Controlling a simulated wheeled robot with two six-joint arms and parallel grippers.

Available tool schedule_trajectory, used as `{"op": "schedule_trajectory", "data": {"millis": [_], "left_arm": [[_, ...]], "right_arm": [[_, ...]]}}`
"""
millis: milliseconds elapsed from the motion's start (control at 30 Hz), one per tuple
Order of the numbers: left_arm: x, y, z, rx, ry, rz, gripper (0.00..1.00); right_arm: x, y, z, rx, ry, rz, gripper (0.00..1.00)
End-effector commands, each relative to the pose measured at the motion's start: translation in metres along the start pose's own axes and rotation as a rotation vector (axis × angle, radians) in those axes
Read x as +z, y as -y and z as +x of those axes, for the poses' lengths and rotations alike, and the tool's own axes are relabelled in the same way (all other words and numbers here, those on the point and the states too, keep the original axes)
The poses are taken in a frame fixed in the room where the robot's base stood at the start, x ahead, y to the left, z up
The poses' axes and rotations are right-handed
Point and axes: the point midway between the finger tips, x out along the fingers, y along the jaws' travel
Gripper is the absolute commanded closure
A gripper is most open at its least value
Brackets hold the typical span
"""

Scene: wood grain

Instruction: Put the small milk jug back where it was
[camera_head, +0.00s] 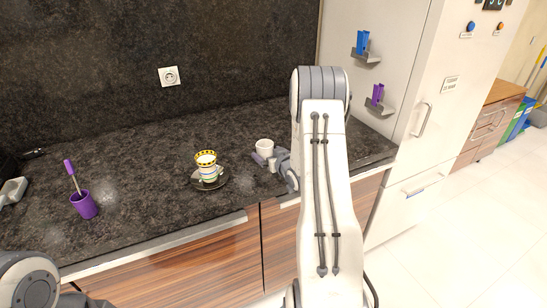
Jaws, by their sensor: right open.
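A small white jug (264,146) stands on the dark stone counter, near its right part. My right gripper (265,160) is open, low over the counter at the near side of the jug. I cannot tell whether its fingers touch the jug, and they hide its lower part. A patterned cup (206,170) with a yellow and black rim stands on a dark saucer (223,183) to the left of the jug. My left gripper is not in view; only part of my left arm shows at the bottom left.
A purple holder (84,206) with a purple-handled utensil (71,174) stands at the counter's left. A grey object (12,191) lies at the far left edge. Small wall shelves hold a blue item (362,42) and a purple item (377,95).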

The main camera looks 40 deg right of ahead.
Motion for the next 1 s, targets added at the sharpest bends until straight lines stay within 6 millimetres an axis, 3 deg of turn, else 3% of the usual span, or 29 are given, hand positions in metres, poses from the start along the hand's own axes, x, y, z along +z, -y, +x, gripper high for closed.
{"op": "schedule_trajectory", "data": {"millis": [533, 867, 1000], "left_arm": [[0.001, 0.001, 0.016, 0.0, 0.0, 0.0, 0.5], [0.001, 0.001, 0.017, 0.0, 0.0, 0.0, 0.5], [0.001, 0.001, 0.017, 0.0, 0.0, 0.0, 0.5]], "right_arm": [[0.001, -0.001, -0.104, 0.003, 0.0, 0.001, 0.0], [0.0, 0.0, -0.12, 0.0, 0.001, -0.001, 0.0], [-0.002, 0.021, -0.113, -0.025, 0.044, -0.03, 0.0]]}}
